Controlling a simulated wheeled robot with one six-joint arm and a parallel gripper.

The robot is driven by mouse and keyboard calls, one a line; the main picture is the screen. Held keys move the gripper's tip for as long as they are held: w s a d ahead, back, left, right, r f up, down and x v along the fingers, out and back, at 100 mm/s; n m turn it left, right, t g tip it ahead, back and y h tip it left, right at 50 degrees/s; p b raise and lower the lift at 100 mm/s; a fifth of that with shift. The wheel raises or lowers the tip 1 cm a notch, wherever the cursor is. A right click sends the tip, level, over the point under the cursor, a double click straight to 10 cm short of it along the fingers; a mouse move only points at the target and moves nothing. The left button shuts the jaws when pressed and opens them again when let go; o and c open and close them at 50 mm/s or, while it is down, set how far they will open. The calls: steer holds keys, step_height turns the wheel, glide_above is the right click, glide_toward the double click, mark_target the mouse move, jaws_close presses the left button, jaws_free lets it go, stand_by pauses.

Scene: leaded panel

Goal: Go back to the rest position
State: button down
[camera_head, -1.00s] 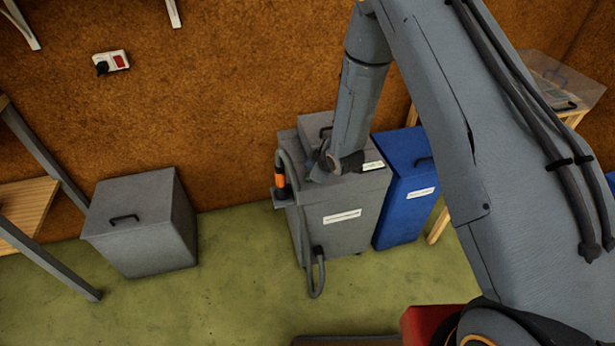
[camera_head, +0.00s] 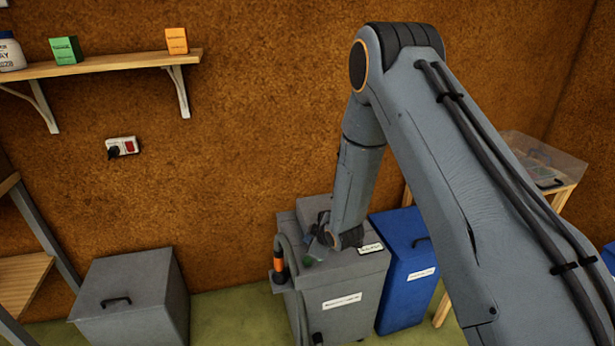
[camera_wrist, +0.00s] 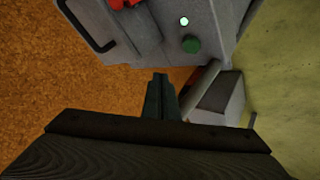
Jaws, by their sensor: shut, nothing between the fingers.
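My gripper (camera_wrist: 159,80) shows in the wrist view with its dark fingers together and nothing between them. It points toward the grey cabinet (camera_wrist: 215,15), which fills the top of that view, and looks apart from it. The cabinet carries a green button (camera_wrist: 191,44), a small lit lamp (camera_wrist: 184,21) and a red part (camera_wrist: 122,4) cut off by the edge. In the head view my arm reaches down to the top of the grey cabinet (camera_head: 345,325); the gripper is too small and covered there to make out clearly.
A blue bin (camera_head: 405,300) stands right of the cabinet, and a grey lidded box (camera_head: 150,285) stands to the left. A wall shelf (camera_head: 110,65) holds a green box (camera_head: 66,50) and an orange box (camera_head: 176,41). A wooden stand with a clear cover (camera_head: 540,160) is at right.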

steer(key=s+d+r+m+g+h, duration=0.35)
steer(key=s+d+r+m, duration=0.35)
steer(key=s+d+r, duration=0.5)
steer(key=s+d+r+m+g, duration=0.1)
steer(key=s+d+r+m, duration=0.1)
steer(key=s, duration=0.4)
steer(key=s+d+r+m+g, duration=0.1)
steer(key=s+d+r+m, duration=0.1)
steer(key=s, duration=0.5)
steer(key=s+d+r+m+g, duration=0.1)
steer(key=s+d+r+m, duration=0.2)
steer(key=s+r, duration=0.2)
steer(key=shift+s+r+m+g+h, duration=0.35)
steer(key=shift+s+h, duration=0.1)
steer(key=shift+s, duration=0.4)
